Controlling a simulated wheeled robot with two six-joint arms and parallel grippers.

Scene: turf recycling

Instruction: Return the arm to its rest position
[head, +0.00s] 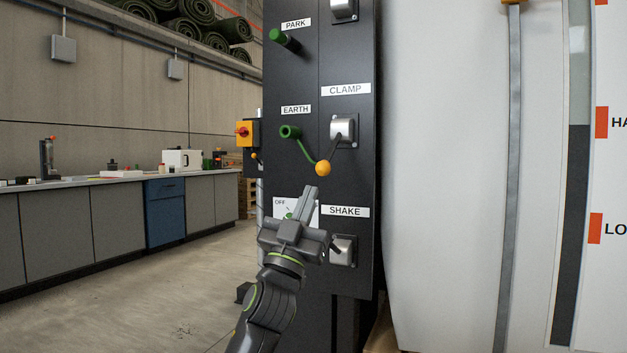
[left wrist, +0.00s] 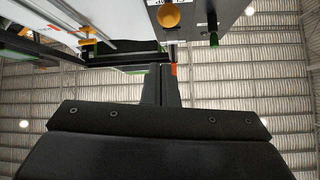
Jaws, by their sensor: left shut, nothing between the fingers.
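My left gripper (head: 308,203) is shut and empty. In the head view it points up in front of the dark control panel (head: 350,270), between the OFF plate and the SHAKE label. Its fingertips are below the orange ball knob (head: 323,168) of the CLAMP lever and look apart from it. In the left wrist view the closed fingers (left wrist: 160,85) point up, with the orange knob (left wrist: 168,15) beyond them. The OFF plate (head: 281,206) is partly hidden behind the gripper. My right gripper is in neither view.
The SHAKE lever (head: 341,250) is right of my gripper. A large white body (head: 450,200) stands at right. Open floor (head: 150,280) and a workbench (head: 110,215) lie at left.

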